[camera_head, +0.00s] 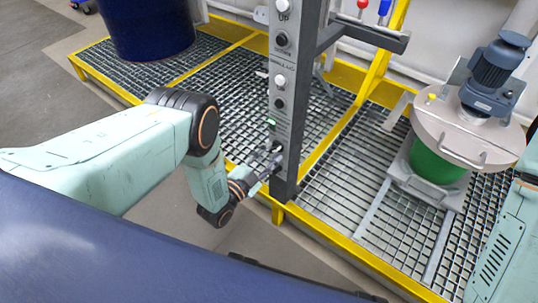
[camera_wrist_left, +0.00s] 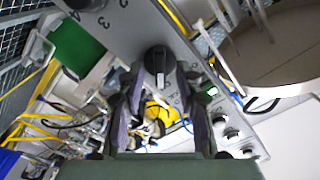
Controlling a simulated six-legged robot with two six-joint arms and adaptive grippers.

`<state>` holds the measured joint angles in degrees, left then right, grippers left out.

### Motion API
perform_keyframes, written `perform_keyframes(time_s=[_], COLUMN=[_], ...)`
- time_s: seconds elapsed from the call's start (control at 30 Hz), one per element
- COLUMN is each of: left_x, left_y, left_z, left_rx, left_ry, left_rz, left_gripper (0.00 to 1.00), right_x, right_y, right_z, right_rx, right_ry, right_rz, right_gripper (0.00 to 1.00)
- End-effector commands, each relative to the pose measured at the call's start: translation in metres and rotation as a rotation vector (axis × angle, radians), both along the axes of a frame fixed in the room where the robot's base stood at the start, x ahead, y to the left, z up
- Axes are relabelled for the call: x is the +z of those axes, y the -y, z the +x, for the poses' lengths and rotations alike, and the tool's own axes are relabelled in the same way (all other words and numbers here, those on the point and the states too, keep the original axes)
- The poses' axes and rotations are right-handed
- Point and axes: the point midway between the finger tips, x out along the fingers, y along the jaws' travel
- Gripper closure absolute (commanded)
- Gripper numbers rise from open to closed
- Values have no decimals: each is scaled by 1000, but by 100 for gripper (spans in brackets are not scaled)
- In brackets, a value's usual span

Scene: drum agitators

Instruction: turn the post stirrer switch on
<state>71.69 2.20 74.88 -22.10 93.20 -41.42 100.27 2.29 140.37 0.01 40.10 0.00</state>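The grey control post (camera_head: 284,130) stands upright near the middle of the head view, with a column of knobs and buttons on its face. My left gripper (camera_head: 272,160) is at the lower part of this face and hides what is behind it. In the left wrist view a black rotary knob (camera_wrist_left: 159,62) with a pale pointer mark sits on the grey panel (camera_wrist_left: 125,28). The two fingers of my left gripper (camera_wrist_left: 158,90) are apart, one on each side of the knob. I cannot tell whether they touch it. My right gripper is out of view.
A green drum (camera_head: 437,163) with a lid and blue motor (camera_head: 497,68) stands at right on the yellow-edged grating (camera_head: 335,208). A dark blue drum (camera_head: 145,28) stands at the upper left. A grey bracket (camera_head: 372,35) juts right from the post. A small green light (camera_wrist_left: 212,91) shows beside the knob.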

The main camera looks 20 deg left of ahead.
Motion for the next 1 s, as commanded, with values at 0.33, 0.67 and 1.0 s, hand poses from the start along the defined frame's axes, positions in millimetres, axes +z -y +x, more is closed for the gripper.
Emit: perform_keyframes(time_s=[0.33,0.67,1.0], left_x=[-1,-1,0], left_y=[-21,-38,-41], left_z=[-56,-104,-111], left_rx=[3,2,1], left_ry=[-6,-2,-1], left_rz=[0,0,0], left_gripper=[65,65,65], right_x=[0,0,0], right_y=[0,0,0], right_z=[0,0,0], right_rx=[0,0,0], right_ry=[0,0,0], right_rz=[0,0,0], right_gripper=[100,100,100])
